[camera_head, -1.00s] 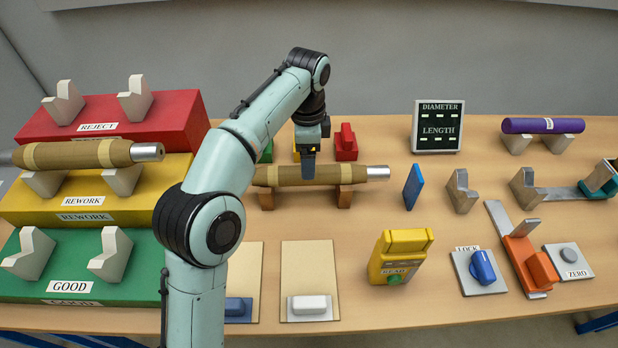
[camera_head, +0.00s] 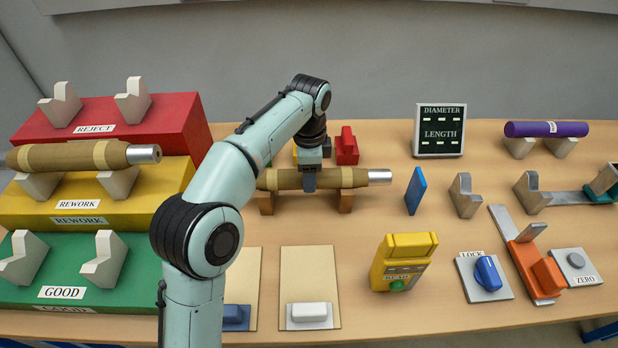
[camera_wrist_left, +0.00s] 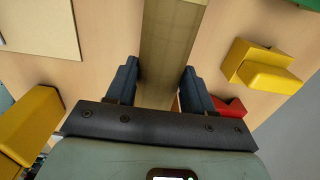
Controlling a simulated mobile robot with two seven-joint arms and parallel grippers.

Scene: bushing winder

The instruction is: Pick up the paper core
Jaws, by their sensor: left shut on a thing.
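The brown paper core (camera_head: 345,178) with a silver end lies level across brown wooden supports (camera_head: 267,203) in the middle of the table. My left gripper (camera_head: 309,183) reaches down from above and is shut on the middle of this core. In the left wrist view the core (camera_wrist_left: 170,40) runs between the two dark fingers of the gripper (camera_wrist_left: 158,88). My arm hides part of the core's left end in the head view. My right gripper is not in view.
A similar brown core (camera_head: 75,156) lies on the yellow REWORK stand (camera_head: 150,195), between the red REJECT stand (camera_head: 180,120) and green GOOD stand (camera_head: 130,283). A blue plate (camera_head: 415,190) stands just right of the held core. A small red block (camera_head: 347,150) sits behind it.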

